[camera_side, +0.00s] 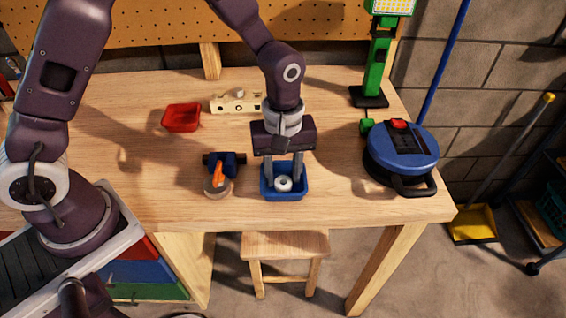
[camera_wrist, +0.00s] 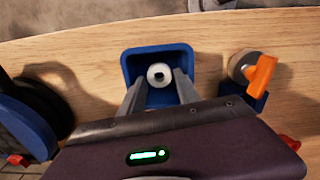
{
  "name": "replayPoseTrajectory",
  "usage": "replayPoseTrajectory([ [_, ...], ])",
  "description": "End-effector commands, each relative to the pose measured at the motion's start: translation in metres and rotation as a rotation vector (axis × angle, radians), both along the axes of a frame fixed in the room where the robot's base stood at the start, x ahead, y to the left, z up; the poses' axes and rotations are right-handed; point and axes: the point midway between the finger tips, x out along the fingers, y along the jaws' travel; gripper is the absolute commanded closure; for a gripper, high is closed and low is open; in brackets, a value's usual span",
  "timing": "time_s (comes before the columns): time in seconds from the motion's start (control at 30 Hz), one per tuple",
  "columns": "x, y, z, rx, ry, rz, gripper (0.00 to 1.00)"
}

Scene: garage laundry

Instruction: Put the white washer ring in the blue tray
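The white washer ring (camera_side: 284,184) lies inside the blue tray (camera_side: 285,197) on the workbench. In the wrist view, the ring (camera_wrist: 159,75) sits near the middle of the tray (camera_wrist: 127,62), with its dark hole facing up. My gripper (camera_side: 283,176) is above the tray and points down into it. In the wrist view, my gripper's fingers (camera_wrist: 160,85) are spread apart, one on each side of the ring, with a gap showing on both sides. The gripper is open and holds nothing. The fingers hide part of the tray's inside.
A blue clamp-like tool with an orange lever (camera_side: 218,174) stands close left of the tray. A red tray (camera_side: 181,117) and a pale holed block (camera_side: 236,103) lie farther back. A round blue machine (camera_side: 402,152) stands at the right. The bench's left part is clear.

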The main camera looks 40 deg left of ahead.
Motion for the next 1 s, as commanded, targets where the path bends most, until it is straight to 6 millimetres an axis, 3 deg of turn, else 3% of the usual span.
replayPoseTrajectory([
  [0.3,0.001,0.000,0.083,-0.002,-0.007,0.000,0.61],
  [0.4,0.001,0.000,0.102,-0.001,-0.005,0.000,0.61],
  [0.77,-0.003,0.004,0.124,-0.005,-0.013,-0.019,0.61],
  [0.87,-0.022,0.022,0.157,-0.019,-0.078,-0.123,0.61],
  [1.0,-0.082,0.060,0.209,0.003,-0.235,-0.396,0.61],
])
